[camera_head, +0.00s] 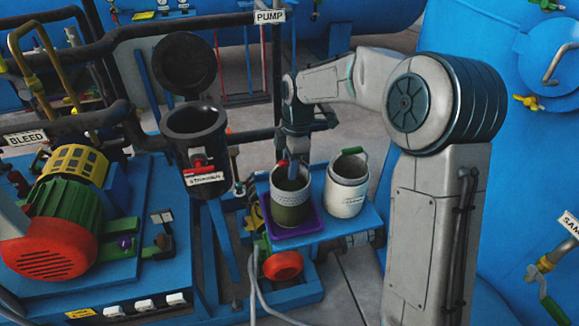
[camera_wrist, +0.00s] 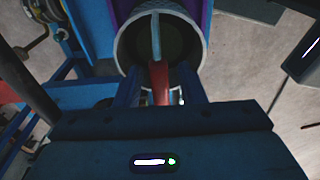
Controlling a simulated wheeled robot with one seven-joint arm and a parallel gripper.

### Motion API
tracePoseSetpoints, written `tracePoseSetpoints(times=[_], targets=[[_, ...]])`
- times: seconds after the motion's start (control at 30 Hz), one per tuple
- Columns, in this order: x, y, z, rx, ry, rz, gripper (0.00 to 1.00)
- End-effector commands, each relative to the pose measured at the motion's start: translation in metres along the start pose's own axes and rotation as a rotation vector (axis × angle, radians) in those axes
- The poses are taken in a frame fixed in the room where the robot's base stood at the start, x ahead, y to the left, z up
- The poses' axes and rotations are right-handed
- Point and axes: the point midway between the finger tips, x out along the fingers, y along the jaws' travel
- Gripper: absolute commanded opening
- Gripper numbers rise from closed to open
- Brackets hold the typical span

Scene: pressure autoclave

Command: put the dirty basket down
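The dirty basket (camera_head: 290,208) is a round container with murky green-brown walls and a pale rim. It stands upright in a purple tray (camera_head: 293,232) on a blue shelf. My gripper (camera_head: 292,163) points down over its rim. In the wrist view, the basket (camera_wrist: 125,48) lies beyond my gripper (camera_wrist: 162,82). Its red handle (camera_wrist: 160,82) lies between the two blue fingers, with gaps showing on both sides. The fingers look open. In the head view the handle is partly hidden by my gripper.
A white basket (camera_head: 346,192) with a green handle stands just right on the same blue shelf (camera_head: 335,228). A dark strainer pot (camera_head: 195,138) with its lid (camera_head: 184,64) raised stands to the left. Pipes and a PUMP sign (camera_head: 270,17) are behind. A large blue vessel (camera_head: 535,165) is at right.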

Motion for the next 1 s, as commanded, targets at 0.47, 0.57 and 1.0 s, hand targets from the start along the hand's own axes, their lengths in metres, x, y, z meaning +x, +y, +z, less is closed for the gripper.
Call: tracePoseSetpoints(times=[0.47, 0.57, 1.0], targets=[[-0.094, 0.001, 0.0, -0.001, 0.0, 0.003, 0.36], [-0.104, 0.0, 0.0, 0.0, 0.0, 0.001, 0.36], [-0.117, -0.035, 0.007, 0.209, -0.057, 0.035, 0.36]])
